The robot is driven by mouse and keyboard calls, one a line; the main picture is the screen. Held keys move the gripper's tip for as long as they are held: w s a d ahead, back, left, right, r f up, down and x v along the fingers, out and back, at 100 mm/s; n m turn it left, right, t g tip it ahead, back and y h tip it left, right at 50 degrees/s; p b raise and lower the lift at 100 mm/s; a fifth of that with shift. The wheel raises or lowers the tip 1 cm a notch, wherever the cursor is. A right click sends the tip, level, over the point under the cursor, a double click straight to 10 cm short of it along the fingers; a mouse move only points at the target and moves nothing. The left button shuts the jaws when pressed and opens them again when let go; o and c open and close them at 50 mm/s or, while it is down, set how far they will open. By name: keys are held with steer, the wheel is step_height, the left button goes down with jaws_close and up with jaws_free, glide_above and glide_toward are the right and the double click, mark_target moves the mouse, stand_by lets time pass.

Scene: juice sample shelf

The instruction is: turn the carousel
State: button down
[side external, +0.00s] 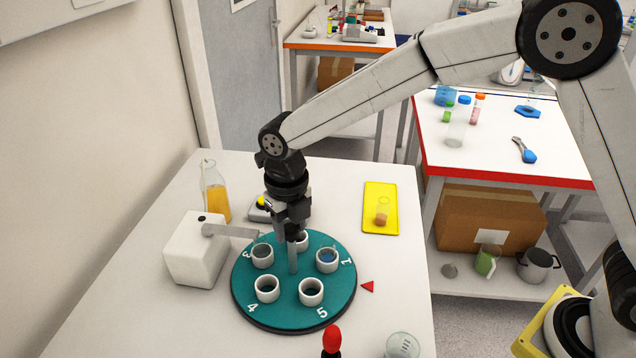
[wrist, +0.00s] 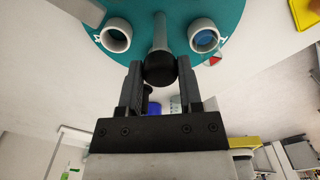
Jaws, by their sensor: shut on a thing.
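The teal carousel (side external: 272,310) is a round disc on the white table, carrying several white cups around a grey central post (side external: 293,262). The numbers 1, 3, 4 and 5 show by the cups; the back of the disc is partly hidden by my gripper. A red triangle marker (side external: 367,286) lies on the table at the disc's right, between numbers 1 and 5. My gripper (side external: 292,232) points down above the centre. In the wrist view, my gripper (wrist: 160,72) is shut on the black round knob (wrist: 160,65) topping the post.
A white block (side external: 195,255) at the left reaches a grey arm over the disc's edge. A juice flask (side external: 214,195) stands behind it. A red-bulbed dropper (side external: 332,338) and glass beaker (side external: 402,346) are in front.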

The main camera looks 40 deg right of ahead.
steer(key=shift+n, duration=1.5)
steer(key=shift+c, duration=1.3)
jaws_free()
steer(key=shift+r, duration=0.15)
steer(key=shift+r, duration=3.8)
